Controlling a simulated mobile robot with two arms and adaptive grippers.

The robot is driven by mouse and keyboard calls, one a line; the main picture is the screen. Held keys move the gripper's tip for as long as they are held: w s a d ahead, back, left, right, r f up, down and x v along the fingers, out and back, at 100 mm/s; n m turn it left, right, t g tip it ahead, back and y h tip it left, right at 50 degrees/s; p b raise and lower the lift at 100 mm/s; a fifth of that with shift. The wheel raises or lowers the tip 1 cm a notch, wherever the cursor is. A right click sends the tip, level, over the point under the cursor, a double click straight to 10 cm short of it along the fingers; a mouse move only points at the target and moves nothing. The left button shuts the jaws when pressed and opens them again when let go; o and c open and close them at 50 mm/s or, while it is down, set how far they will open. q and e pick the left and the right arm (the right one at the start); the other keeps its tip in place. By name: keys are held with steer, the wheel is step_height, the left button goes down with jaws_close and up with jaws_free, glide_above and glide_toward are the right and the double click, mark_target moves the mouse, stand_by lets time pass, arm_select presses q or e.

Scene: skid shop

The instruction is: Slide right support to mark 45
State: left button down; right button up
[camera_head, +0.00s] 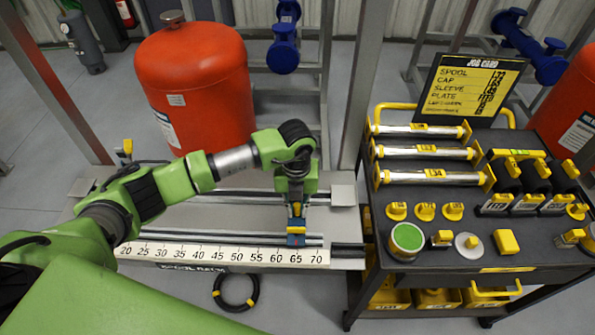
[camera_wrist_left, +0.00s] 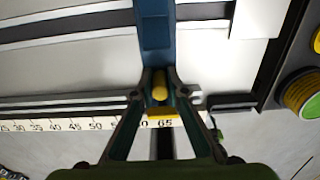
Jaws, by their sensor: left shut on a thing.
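The right support (camera_head: 296,239) is a blue slide with a yellow knob, standing across the rails near the right end of the spool rack. Its base sits at about mark 65 on the white scale (camera_head: 220,253), which reads from 20 to 70 in the head view. My left gripper (camera_head: 296,207) reaches down onto it from above. In the left wrist view the blue support (camera_wrist_left: 155,35) runs up the middle, and the fingers of my left gripper (camera_wrist_left: 160,88) close around its yellow knob (camera_wrist_left: 159,80). My right gripper is out of view.
Metal rails (camera_head: 232,194) run left along the rack, mostly clear, partly hidden by my arm. A yellow-topped piece (camera_head: 127,148) stands at the rack's far left. A red tank (camera_head: 195,75) stands behind. A dark tool cart (camera_head: 460,255) with parts stands close on the right.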

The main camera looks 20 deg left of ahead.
arm_select(q)
steer(key=shift+s+a, duration=0.25)
steer(key=shift+a, duration=0.65)
steer(key=shift+s+a, duration=0.25)
steer(key=shift+a, duration=0.8)
steer(key=shift+s+a+p, duration=0.15)
steer(key=shift+s+a, duration=0.1)
steer(key=shift+a, duration=0.5)
steer(key=shift+s+a+p, duration=0.15)
steer(key=shift+s+a, duration=0.1)
steer(key=shift+a, duration=0.6)
steer(key=shift+s+a, duration=0.2)
steer(key=shift+a, duration=0.4)
steer(key=shift+s+a, duration=0.15)
steer(key=shift+a, duration=0.4)
steer(key=shift+s+a, duration=0.15)
steer(key=shift+a, duration=0.4)
steer(key=shift+s+a, duration=0.25)
steer(key=shift+a, duration=0.55)
steer(key=shift+s+a, duration=0.2)
steer(key=shift+a, duration=0.7)
